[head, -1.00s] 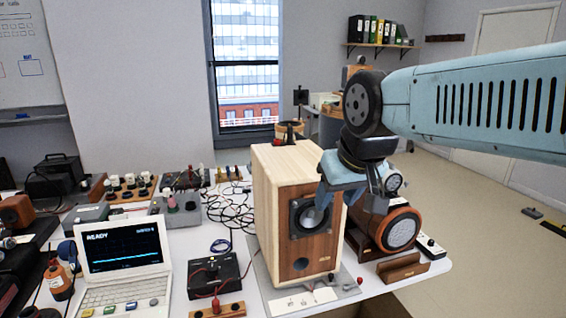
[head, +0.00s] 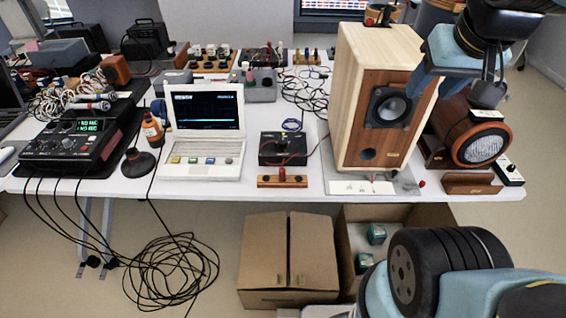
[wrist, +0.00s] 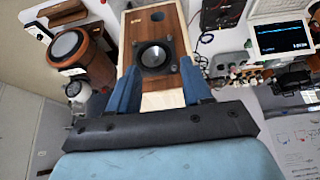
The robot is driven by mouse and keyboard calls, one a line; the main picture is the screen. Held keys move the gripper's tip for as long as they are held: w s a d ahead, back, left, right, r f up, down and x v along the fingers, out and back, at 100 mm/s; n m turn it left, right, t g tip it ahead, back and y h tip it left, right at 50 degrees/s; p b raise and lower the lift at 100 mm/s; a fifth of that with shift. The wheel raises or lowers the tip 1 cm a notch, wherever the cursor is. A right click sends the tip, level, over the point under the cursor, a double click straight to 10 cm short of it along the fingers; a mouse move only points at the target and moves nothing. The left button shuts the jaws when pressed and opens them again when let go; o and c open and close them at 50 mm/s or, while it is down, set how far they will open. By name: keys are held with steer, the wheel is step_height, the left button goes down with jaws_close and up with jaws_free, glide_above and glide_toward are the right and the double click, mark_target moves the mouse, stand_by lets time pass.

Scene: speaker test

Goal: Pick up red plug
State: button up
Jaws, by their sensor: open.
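A small red plug-like piece (head: 422,183) lies by the right front corner of the speaker's grey base mat, in the head view. Another small red piece stands on a wooden block (head: 283,181) in front of the black box. I cannot tell for certain which is the red plug. My gripper (head: 432,78) is high at the right of the wooden speaker (head: 352,105), well above both red pieces. In the wrist view my gripper (wrist: 158,72) has its two blue fingers spread and empty, with the speaker front beyond them.
A laptop (head: 205,150), a black box (head: 283,148) and a round-faced brown unit (head: 480,142) stand near the speaker. Cables lie behind. An open carton (head: 350,225) and a closed carton (head: 288,262) sit on the floor below the table's front edge.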

steer(key=n+g, duration=0.4)
steer(key=g, duration=0.2)
glide_above(282, 169)
step_height(282, 169, down, 24)
steer(key=f, duration=0.8)
steer(key=shift+d, duration=0.3)
steer(key=shift+a+f, duration=0.15)
steer(key=shift+f, duration=1.15)
steer(key=shift+a+f, duration=0.15)
steer(key=shift+f, duration=1.15)
jaws_close()
